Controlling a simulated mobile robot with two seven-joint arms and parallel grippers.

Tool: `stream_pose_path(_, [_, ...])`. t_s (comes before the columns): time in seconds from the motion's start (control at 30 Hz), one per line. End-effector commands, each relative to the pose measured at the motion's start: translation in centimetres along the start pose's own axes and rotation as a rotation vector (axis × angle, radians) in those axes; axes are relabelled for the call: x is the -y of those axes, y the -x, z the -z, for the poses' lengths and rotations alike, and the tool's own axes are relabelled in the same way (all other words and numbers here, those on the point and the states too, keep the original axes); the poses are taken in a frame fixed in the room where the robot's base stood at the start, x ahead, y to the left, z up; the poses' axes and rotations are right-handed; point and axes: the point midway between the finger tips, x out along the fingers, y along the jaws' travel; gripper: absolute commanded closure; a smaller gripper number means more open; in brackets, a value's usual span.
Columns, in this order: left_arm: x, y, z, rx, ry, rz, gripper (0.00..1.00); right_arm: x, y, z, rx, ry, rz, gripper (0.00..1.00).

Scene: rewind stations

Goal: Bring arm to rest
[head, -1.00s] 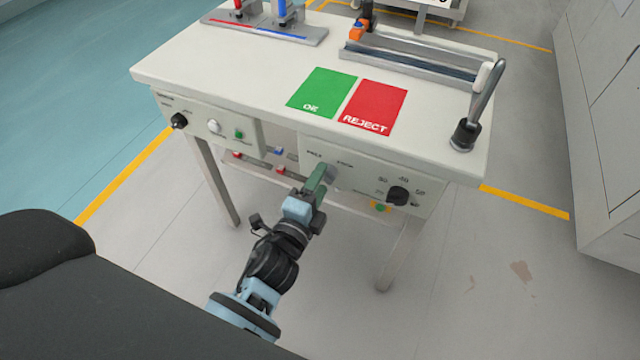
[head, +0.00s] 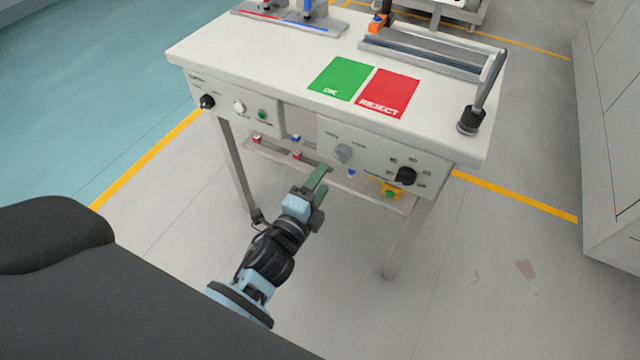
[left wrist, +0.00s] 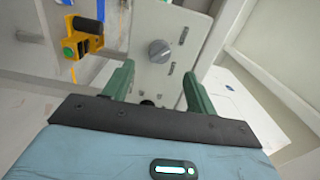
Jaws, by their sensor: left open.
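My left arm reaches up from the bottom of the head view. Its left gripper (head: 319,184) has green fingers and sits in front of and below the bench's front panel. In the left wrist view the two green fingers (left wrist: 158,88) stand apart with nothing between them. My right gripper is in neither view.
The white bench (head: 250,60) carries a green OK mat (head: 341,77), a red REJECT mat (head: 388,93) and a lever (head: 484,90). A black knob (head: 405,176) is on the panel. A yellow-and-green item (head: 390,191) is below it. Open floor lies at the right.

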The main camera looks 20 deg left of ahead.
Motion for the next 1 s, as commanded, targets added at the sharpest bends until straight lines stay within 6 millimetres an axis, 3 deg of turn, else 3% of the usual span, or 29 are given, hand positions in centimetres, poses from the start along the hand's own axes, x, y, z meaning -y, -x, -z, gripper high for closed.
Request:
stream_pose_path(0.33, [-0.3, 0.3, -0.1, 0.001, 0.011, -0.008, 0.43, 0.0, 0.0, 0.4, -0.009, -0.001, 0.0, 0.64])
stream_pose_path(0.47, [-2.8, 2.9, -0.5, 0.016, 0.111, -0.075, 0.43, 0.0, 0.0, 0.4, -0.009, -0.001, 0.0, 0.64])
stream_pose_path(0.57, [-6.2, 7.0, -1.0, 0.049, 0.272, -0.179, 0.43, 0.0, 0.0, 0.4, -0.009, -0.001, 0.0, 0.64])
stream_pose_path(0.8, [-13.8, 20.3, -1.4, 0.211, 0.748, -0.482, 0.43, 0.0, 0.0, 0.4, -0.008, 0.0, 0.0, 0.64])
stream_pose_path(1.0, [-16.8, 30.6, -0.7, 0.393, 1.075, -0.691, 0.43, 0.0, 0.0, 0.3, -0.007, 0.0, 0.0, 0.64])
